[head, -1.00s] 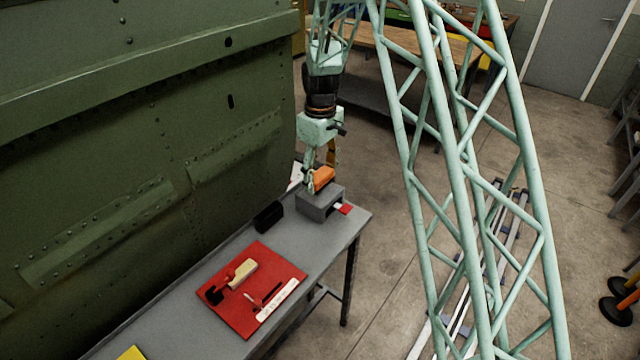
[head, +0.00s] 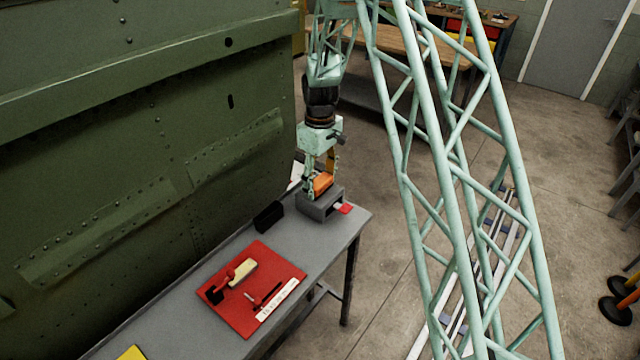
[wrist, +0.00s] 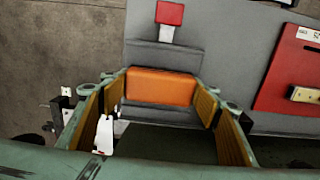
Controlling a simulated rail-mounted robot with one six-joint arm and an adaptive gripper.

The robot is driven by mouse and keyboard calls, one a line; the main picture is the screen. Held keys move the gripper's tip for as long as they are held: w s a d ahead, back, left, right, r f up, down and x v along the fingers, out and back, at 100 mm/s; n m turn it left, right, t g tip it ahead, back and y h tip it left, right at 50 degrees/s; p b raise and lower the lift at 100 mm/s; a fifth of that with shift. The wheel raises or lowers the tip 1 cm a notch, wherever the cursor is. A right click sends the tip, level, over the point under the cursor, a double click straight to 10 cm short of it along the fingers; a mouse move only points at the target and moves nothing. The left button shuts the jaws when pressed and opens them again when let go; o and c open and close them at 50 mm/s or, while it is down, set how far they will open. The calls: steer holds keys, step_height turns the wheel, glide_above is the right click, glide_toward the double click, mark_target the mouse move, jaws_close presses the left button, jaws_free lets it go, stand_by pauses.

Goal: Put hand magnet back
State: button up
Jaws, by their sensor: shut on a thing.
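The hand magnet appears to be the orange block (head: 322,183), held at the far end of the bench. My gripper (head: 320,178) points down and is shut on it. In the wrist view the orange block (wrist: 162,87) sits between both finger pads. A grey box-like holder (head: 318,207) with a red tab (head: 345,209) stands directly below the block. The block is at the holder's top; I cannot tell if it fully rests there. The block's underside is hidden.
The grey bench (head: 215,280) carries a red mat (head: 235,312) with small hand tools and a black block (head: 268,216) beside the holder. The green riveted fuselage panel (head: 150,130) rises along the bench's left side.

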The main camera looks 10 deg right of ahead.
mark_target(320, 181)
steer(key=shift+f, duration=0.1)
steer(key=o, duration=1)
step_height(320, 181, up, 10)
steer(key=shift+r, duration=1.15)
steer(key=shift+r, duration=0.1)
